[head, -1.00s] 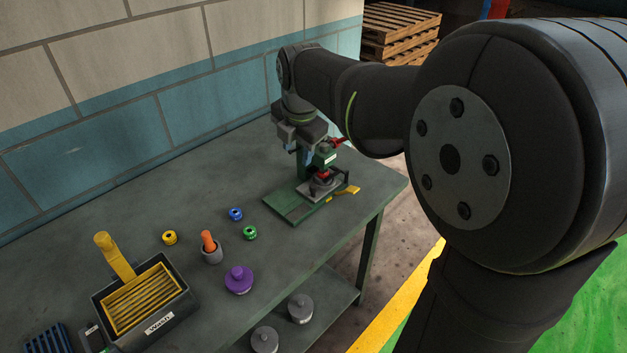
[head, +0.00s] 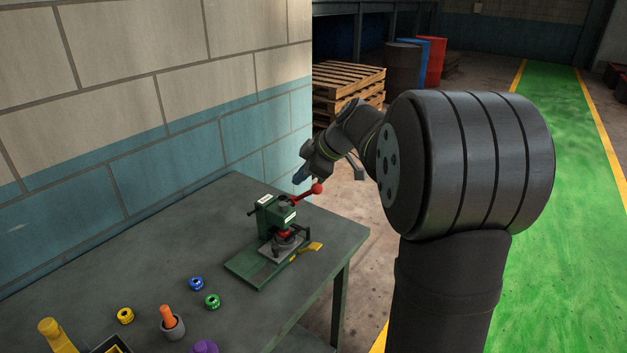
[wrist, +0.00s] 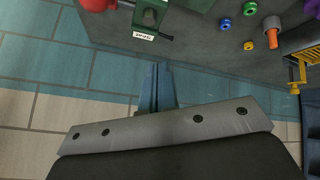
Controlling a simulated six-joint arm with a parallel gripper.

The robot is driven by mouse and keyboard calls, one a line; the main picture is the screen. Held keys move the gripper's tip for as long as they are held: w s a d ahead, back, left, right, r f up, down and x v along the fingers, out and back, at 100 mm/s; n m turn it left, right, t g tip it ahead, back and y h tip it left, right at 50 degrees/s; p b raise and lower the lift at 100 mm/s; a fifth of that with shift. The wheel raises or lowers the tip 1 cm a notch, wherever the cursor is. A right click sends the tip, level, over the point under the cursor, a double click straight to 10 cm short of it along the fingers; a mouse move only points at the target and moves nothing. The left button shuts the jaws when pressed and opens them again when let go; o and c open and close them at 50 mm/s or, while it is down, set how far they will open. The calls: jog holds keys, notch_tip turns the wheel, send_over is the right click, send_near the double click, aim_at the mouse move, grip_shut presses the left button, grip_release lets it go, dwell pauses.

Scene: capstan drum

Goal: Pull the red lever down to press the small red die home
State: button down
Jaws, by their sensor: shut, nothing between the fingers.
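A green press (head: 275,213) stands on the workbench. Its red lever (head: 305,194) slants up and to the right from the press top and ends in a red ball. The small red die (head: 285,234) shows under the press head, above a grey round part (head: 284,245). My gripper (head: 299,178), with blue fingers, is beyond and above the press, near the wall end of the bench, apart from the lever. In the wrist view the fingers (wrist: 162,68) are together and empty. The lever's red ball (wrist: 97,4) is cut off by the top edge there.
A yellow tab (head: 315,247) sticks out at the press base. Blue (head: 196,283), green (head: 212,301) and yellow (head: 125,315) rings and a grey cup (head: 172,327) with an orange piece lie nearer on the bench (head: 120,275). The block wall (head: 170,170) runs along the left side.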

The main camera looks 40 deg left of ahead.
aim_at(315, 184)
jog(key=w+d+r+m+y, duration=0.2)
jog(key=w+m, duration=0.2)
jog(key=w, duration=0.3)
jog(key=shift+w+d+r+m+y, duration=0.3)
jog(key=shift+w+d+m+y, duration=0.05)
jog(key=shift+w+m+y, duration=0.05)
jog(key=a+f, duration=0.6)
jog(key=f, duration=0.1)
jog(key=shift+f, duration=0.1)
jog(key=shift+d+f, duration=0.55)
jog(key=shift+d, duration=0.15)
jog(key=shift+d, duration=0.1)
